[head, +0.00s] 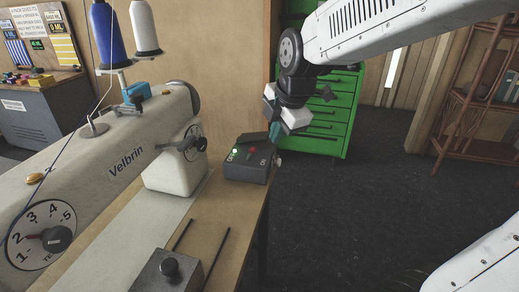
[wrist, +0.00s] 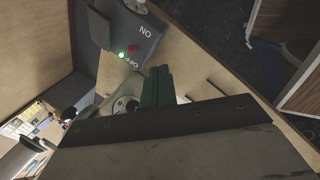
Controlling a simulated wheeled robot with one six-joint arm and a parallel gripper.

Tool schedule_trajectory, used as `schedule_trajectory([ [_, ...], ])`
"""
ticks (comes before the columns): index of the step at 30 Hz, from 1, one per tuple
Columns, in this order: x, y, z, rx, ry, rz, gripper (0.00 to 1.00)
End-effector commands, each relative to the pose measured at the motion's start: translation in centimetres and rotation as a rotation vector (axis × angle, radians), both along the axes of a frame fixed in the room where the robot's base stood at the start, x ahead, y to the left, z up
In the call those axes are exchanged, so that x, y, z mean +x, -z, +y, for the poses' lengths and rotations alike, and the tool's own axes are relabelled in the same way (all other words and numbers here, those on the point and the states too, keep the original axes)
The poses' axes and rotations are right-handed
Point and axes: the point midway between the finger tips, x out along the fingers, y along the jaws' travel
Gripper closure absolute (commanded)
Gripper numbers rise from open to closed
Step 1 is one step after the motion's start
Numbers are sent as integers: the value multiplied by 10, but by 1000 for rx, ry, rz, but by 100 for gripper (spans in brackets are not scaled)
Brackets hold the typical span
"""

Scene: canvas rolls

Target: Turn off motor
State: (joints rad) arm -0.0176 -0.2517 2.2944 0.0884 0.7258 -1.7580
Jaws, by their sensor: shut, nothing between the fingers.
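The motor switch box (head: 247,172) is dark grey and sits at the right edge of the wooden table, beside the sewing machine (head: 165,150). It bears OFF and ON lettering, a small red part and a green light, lit near OFF. In the wrist view the box (wrist: 146,32) is at the top, partly cut by the frame edge, with a dark raised flap or lever. My gripper (head: 275,131), with green fingers, is just above and right of the box's back edge in the head view. Its shut, empty fingers (wrist: 157,86) point toward the box; contact cannot be told.
Thread spools (head: 145,27) stand above the machine. A small control box (head: 168,272) with a knob and two rods is at the table's front. A green drawer cabinet (head: 325,125) stands behind my gripper. Dark floor lies open right of the table; a wooden shelf (head: 480,120) is farther right.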

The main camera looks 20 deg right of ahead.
Motion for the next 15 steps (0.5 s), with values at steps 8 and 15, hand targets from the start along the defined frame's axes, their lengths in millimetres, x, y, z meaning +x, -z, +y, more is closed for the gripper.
schedule_trajectory([
  [8,2,0,0,-7,-19,-4,100],
  [15,5,9,0,-7,-18,-1,100],
])
